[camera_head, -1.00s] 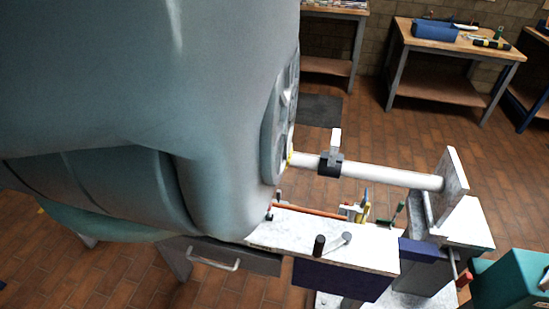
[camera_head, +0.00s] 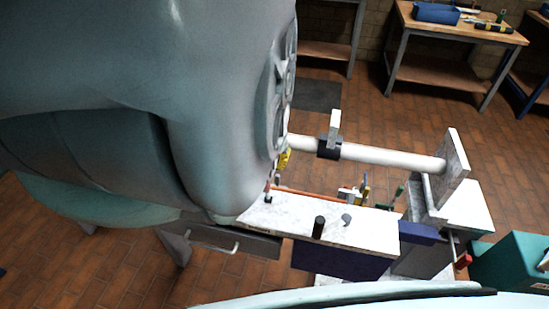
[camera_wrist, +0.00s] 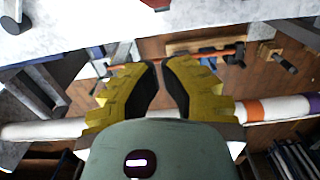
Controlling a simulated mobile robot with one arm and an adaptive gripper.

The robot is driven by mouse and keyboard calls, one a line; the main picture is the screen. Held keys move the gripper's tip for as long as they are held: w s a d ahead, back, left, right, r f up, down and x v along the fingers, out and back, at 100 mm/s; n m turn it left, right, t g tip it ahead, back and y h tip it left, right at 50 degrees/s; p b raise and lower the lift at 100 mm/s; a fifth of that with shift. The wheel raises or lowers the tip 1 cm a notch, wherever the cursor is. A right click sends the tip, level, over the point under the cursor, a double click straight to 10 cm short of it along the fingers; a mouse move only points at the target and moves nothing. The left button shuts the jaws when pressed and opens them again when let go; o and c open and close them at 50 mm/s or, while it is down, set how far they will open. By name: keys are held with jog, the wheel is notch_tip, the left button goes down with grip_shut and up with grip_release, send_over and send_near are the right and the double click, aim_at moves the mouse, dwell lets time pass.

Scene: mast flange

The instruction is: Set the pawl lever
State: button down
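A white horizontal tube (camera_head: 390,156) carries a dark collar (camera_head: 329,149) with a pale upright block (camera_head: 335,125) on it; I cannot tell whether this block is the pawl lever. In the head view, a yellow part of my gripper (camera_head: 284,158) shows beside the tube's left end; my arm hides the rest. In the wrist view, the yellow fingers of my gripper (camera_wrist: 160,72) stand apart with an empty gap between their dark pads. The white tube (camera_wrist: 42,131) runs behind them, with orange and purple bands to the right. No lever shows clearly there.
A white bench top (camera_head: 290,222) below the tube bears a black post (camera_head: 318,227), a grey knob (camera_head: 346,218) and small tools. An upright plate (camera_head: 455,160) stands at the tube's right end. A teal box (camera_head: 515,262) is at lower right. Open floor lies behind.

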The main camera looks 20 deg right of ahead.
aim_at(267, 191)
jog(key=shift+s+a+f+p, duration=0.15)
jog(key=shift+s+a+p, duration=0.35)
jog(key=shift+s+p, duration=0.15)
jog(key=shift+s+a+f+p, duration=0.15)
jog(key=shift+s+a+p, duration=0.35)
jog(key=shift+s, duration=0.25)
jog(key=shift+d, duration=0.15)
